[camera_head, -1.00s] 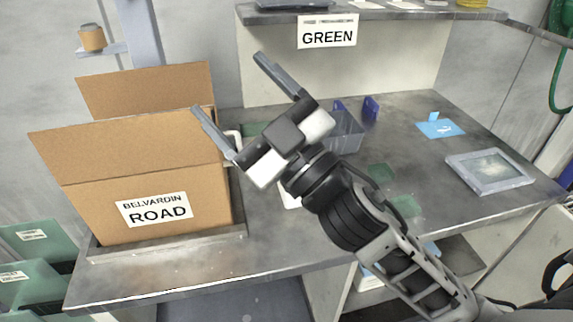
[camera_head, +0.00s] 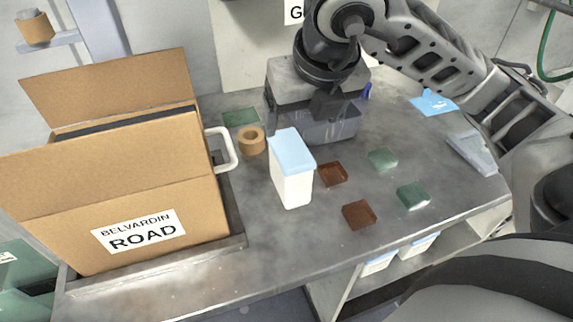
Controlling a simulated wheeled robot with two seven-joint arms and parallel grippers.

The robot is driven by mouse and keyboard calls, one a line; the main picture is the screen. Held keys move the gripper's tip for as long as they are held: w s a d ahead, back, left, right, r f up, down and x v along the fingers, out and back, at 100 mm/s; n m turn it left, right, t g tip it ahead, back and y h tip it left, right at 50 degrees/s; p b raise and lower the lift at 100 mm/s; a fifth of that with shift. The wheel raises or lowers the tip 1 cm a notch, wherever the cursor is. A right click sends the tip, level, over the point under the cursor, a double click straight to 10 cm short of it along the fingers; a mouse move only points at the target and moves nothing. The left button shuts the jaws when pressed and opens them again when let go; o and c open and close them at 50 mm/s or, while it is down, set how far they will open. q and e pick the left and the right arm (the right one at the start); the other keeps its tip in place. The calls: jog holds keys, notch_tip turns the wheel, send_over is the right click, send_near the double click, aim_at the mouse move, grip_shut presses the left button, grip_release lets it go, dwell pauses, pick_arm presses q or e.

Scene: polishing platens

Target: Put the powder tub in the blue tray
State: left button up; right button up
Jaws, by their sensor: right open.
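The powder tub is probably the white tub with a light blue lid (camera_head: 292,172), standing upright on the grey bench right of the cardboard box. My right gripper (camera_head: 300,108) points down behind the tub, apart from it. It is open, with no object visible between its fingers, though its tips are hard to make out. A grey-blue see-through bin (camera_head: 336,130) stands behind and right of the tub, partly hidden by the gripper. It may be the blue tray; I cannot tell. My left gripper is out of view.
The open cardboard box (camera_head: 150,215) fills the left. A tape roll (camera_head: 251,140) sits left of the tub. Brown squares (camera_head: 359,214) and green squares (camera_head: 413,195) lie to its right. A light blue item (camera_head: 434,102) lies further back. The bench front is clear.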

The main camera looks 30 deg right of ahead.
aim_at(292, 150)
jog(key=b+x, duration=0.1)
jog(key=x, duration=0.7)
jog(key=shift+f+b, duration=0.25)
jog(key=shift+b, duration=0.15)
jog(key=shift+p+x, duration=0.45)
jog(key=shift+x, duration=2.75)
jog(key=shift+a, duration=0.1)
jog(key=c, duration=1.5)
jog(key=shift+r, duration=0.15)
grip_shut()
jog(key=shift+r, duration=0.1)
